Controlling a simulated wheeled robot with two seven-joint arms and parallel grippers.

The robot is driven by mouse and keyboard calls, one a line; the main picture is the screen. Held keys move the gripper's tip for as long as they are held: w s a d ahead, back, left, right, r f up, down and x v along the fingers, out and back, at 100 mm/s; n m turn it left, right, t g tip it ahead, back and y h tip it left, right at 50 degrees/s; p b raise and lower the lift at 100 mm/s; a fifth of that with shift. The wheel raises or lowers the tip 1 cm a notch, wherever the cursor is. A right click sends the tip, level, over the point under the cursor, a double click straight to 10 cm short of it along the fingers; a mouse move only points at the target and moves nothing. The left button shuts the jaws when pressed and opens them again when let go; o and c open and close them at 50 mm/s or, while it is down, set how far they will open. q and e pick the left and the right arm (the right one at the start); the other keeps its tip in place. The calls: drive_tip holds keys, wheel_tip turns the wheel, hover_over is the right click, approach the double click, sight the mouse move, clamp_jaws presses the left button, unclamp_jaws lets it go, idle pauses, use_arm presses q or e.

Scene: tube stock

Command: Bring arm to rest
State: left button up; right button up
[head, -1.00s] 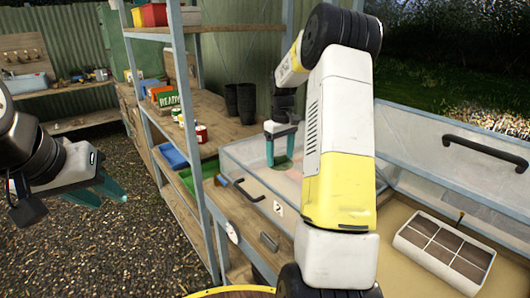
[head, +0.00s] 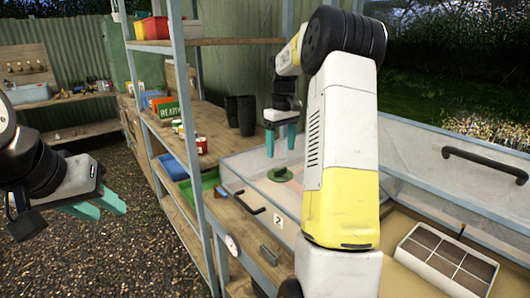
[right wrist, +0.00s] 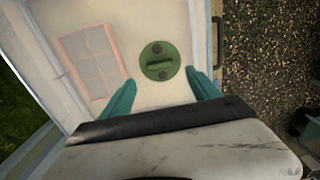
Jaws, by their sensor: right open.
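My right gripper (head: 281,140) is open and empty, its teal fingers pointing down above the clear lid of a bench box. Below it a round green disc with a raised grip (head: 281,174) lies on the lid. In the right wrist view the green disc (right wrist: 160,61) sits ahead of and between the spread fingertips (right wrist: 162,82), apart from both. My left gripper (head: 112,206) is at the left over the gravel, with its two teal fingers apart and nothing between them.
A metal-framed shelf (head: 205,150) with tins, dark pots (head: 240,114) and trays stands between my arms. A second clear lid with a black handle (head: 484,164) is raised at the right, behind a divided white tray (head: 447,262). Gravel ground is clear at the left.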

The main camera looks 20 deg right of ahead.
idle(0.3)
drive_tip(key=s+a+r+m+t, duration=0.1)
drive_tip(key=s+a+r+t, duration=0.2)
drive_tip(key=s+a+r, duration=0.75)
drive_tip(key=s+a+f+m+t+y, duration=0.1)
drive_tip(key=s+a, duration=0.1)
drive_tip(key=s, duration=0.7)
drive_tip(key=s+a+f+m+t+y, duration=0.1)
drive_tip(key=s+a+f+t, duration=0.1)
drive_tip(key=s, duration=0.8)
drive_tip(key=shift+a, duration=0.8)
